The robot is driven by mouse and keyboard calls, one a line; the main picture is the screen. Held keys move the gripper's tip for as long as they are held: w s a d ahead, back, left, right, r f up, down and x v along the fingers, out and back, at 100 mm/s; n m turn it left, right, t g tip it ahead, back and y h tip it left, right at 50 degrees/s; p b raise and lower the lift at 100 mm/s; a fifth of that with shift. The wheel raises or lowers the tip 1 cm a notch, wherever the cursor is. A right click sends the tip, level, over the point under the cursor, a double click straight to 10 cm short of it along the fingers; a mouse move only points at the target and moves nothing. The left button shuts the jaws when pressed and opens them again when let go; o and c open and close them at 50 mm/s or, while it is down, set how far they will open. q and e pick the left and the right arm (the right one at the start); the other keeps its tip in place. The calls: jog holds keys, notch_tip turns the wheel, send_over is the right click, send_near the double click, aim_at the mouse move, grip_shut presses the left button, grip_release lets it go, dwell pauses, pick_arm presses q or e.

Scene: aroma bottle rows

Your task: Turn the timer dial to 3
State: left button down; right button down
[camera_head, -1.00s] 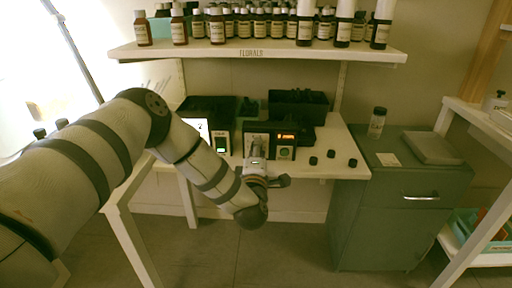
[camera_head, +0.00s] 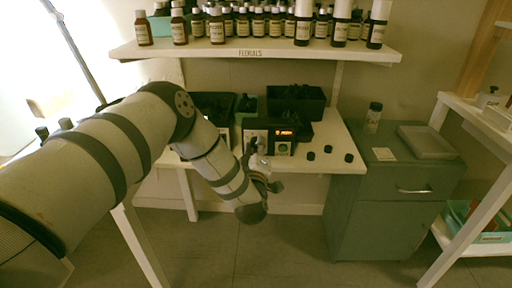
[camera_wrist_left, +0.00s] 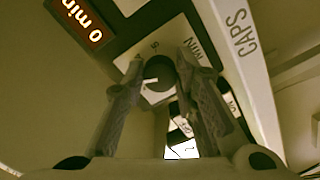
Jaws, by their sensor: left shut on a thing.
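The timer (camera_head: 284,134) is a dark box on the table, with a lit orange display and a pale front panel. In the left wrist view its display (camera_wrist_left: 82,20) reads "0 min". The dark round dial (camera_wrist_left: 159,72) with a pale pointer mark sits on a light plate beside the display, with a "MIN" label near it. My left gripper (camera_wrist_left: 162,62) is shut on the dial, one finger on each side. In the head view, my left gripper (camera_head: 256,155) is at the front of the timer, and it hides the dial there. My right gripper is out of view.
Black bins (camera_head: 297,103) stand behind the timer. Several black caps (camera_head: 327,149) lie on the table (camera_head: 318,165) to its right. A shelf (camera_head: 255,50) of bottles hangs above. A grey cabinet (camera_head: 385,215) stands at the right.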

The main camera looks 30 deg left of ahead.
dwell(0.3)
pick_arm(q)
jog(key=c, duration=1.3)
grip_release()
jog(key=v, duration=1.2)
